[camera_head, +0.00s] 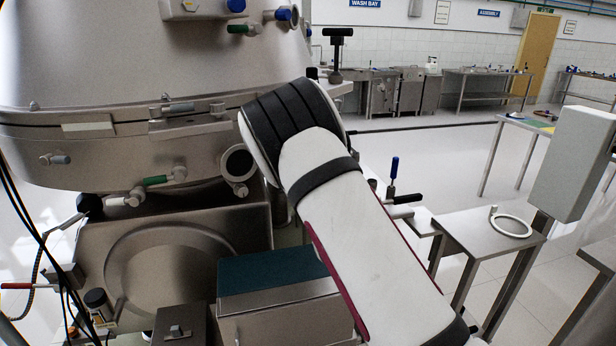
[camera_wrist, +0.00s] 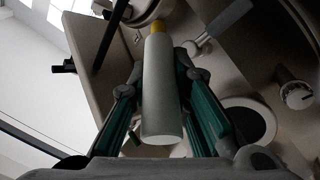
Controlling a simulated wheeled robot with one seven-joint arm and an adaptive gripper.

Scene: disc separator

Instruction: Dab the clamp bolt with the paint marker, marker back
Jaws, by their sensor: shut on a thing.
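In the wrist view, my gripper (camera_wrist: 158,68) is shut on the paint marker (camera_wrist: 161,105), a pale grey cylinder with a yellow tip end (camera_wrist: 157,27). The tip points up the picture, close to a rounded metal part; whether it touches cannot be told. In the head view my forearm (camera_head: 350,220) covers my gripper and the marker. The separator (camera_head: 160,50) fills the left, with a clamp band (camera_head: 50,122) around its body. A small lug with a bolt-like bar (camera_head: 178,108) sits on the band; I cannot tell whether it is the clamp bolt.
A box with a dark teal top (camera_head: 270,270) stands below my arm. A small steel stand (camera_head: 480,232) with a white ring (camera_head: 510,222) is at right, beside a grey cabinet (camera_head: 572,160). A blue-handled tool (camera_head: 394,168) stands upright near it. Open floor lies behind.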

